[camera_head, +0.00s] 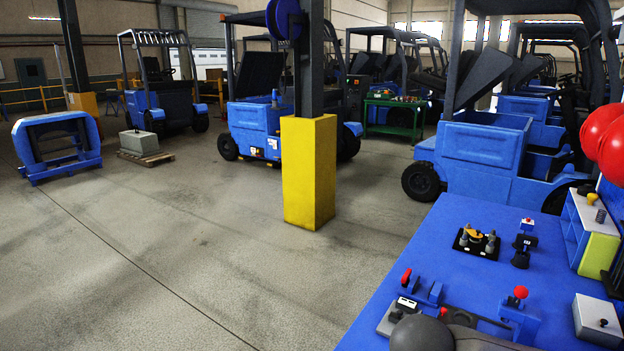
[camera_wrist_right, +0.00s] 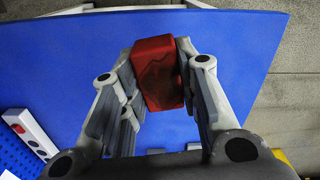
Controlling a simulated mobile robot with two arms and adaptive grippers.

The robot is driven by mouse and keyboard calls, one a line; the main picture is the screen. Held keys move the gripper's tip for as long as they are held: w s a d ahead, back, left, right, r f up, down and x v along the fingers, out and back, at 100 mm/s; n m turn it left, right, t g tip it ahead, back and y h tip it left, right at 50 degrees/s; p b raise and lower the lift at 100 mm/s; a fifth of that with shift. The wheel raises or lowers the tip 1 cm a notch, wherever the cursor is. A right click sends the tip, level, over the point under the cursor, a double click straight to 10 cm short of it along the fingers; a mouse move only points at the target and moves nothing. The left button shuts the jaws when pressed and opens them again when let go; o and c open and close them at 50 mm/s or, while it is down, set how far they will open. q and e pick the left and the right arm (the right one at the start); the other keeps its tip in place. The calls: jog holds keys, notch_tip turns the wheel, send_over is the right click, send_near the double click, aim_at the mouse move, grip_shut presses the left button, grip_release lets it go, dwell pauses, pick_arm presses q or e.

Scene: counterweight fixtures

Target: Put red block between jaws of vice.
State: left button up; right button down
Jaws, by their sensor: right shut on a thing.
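In the right wrist view, my right gripper (camera_wrist_right: 160,52) is shut on the red block (camera_wrist_right: 158,76), which sits between the fingertips, slightly tilted. The blue bench top (camera_wrist_right: 235,60) lies behind the block; its height above the bench cannot be told. In the head view, the bench top (camera_head: 425,247) fills the lower right. I cannot tell for sure which fixture there is the vice. A black and blue fixture (camera_head: 524,243) stands towards the back, and a blue one with a red knob (camera_head: 520,315) near the front. My left gripper is not in view.
A black plate with yellow and grey parts (camera_head: 477,242) and a grey device with a red-tipped lever (camera_head: 400,312) stand on the bench. A white box (camera_head: 597,321) is at the right. The bench's left middle is clear. A yellow pillar base (camera_head: 309,172) stands beyond.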

jog(key=shift+s+d+r+n, duration=0.1)
jog(key=shift+d+r+n, duration=0.15)
jog(key=shift+d, duration=0.2)
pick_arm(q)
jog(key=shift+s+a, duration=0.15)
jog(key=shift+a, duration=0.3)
pick_arm(e)
jog(key=d+n, duration=0.1)
jog(key=d+r+n, duration=0.1)
jog(key=d, duration=0.1)
jog(key=s+d+n, duration=0.1)
jog(key=d+n, duration=0.1)
jog(key=shift+r, duration=0.3)
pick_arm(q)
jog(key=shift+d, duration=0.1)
pick_arm(e)
jog(key=shift+d, duration=0.1)
